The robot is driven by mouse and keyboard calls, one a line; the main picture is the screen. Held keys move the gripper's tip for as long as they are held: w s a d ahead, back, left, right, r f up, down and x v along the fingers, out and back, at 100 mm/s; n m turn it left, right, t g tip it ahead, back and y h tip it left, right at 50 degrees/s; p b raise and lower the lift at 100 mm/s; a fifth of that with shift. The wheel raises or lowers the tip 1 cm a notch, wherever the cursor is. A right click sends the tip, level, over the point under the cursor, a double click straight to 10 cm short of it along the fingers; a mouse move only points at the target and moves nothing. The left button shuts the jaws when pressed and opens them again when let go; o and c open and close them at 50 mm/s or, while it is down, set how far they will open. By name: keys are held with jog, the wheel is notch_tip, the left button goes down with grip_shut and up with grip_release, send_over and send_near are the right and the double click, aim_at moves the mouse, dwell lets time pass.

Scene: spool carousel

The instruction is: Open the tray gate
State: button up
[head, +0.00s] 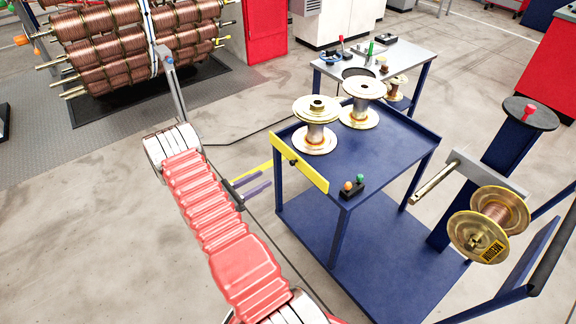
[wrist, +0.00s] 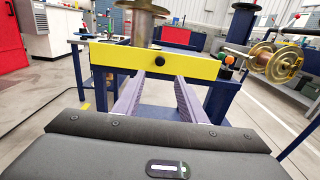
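The tray gate is a yellow bar (head: 300,163) standing upright along the near left edge of the blue tray table (head: 375,170). In the wrist view the yellow gate (wrist: 185,65) spans the front, with a dark round knob or hole (wrist: 151,54) near its middle. My gripper (head: 265,178) is to the left of the gate, pointing at it. In the wrist view my gripper (wrist: 160,76) has its two purple-grey fingers apart, with nothing held between them. The fingertips are near the gate's lower edge; I cannot tell whether they touch it.
Two large spools (head: 316,128) (head: 362,103) stand on the tray table behind the gate. A black box with orange and green buttons (head: 352,187) sits at its near corner. A medium spool (head: 490,222) hangs at the right. The floor (head: 110,220) at left is clear.

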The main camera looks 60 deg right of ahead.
aim_at(291, 164)
jog(key=x, duration=1.3)
jog(key=shift+c, duration=0.5)
grip_shut()
